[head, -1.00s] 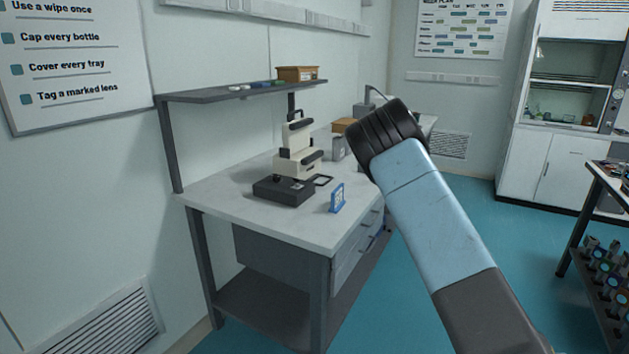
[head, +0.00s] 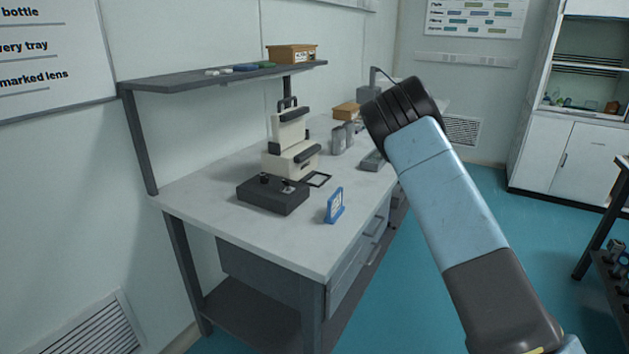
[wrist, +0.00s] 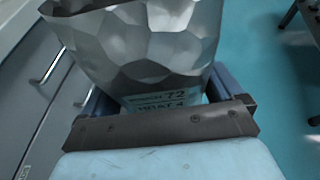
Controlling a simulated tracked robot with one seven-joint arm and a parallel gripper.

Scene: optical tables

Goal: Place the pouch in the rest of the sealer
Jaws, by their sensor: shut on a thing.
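A silver, crumpled-looking pouch (wrist: 150,35) with a pale label fills the upper wrist view. The label shows "72" and a "HEAT" line. My gripper (wrist: 160,97) is shut on the pouch's label end, with a blue finger on each side. The cream sealer (head: 291,145) with dark handles stands on the bench in the head view. A small dark-framed flat piece (head: 318,180) lies at its right front; I cannot tell whether this is the rest. My gripper and the pouch do not show in the head view.
The pale bench (head: 220,200) also holds a black box with knobs (head: 272,195), a blue-framed sign (head: 335,205) and grey canisters (head: 341,138). A shelf (head: 190,80) overhangs its back. The bench's front left top is clear. Drawer handles show in the wrist view (wrist: 48,62).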

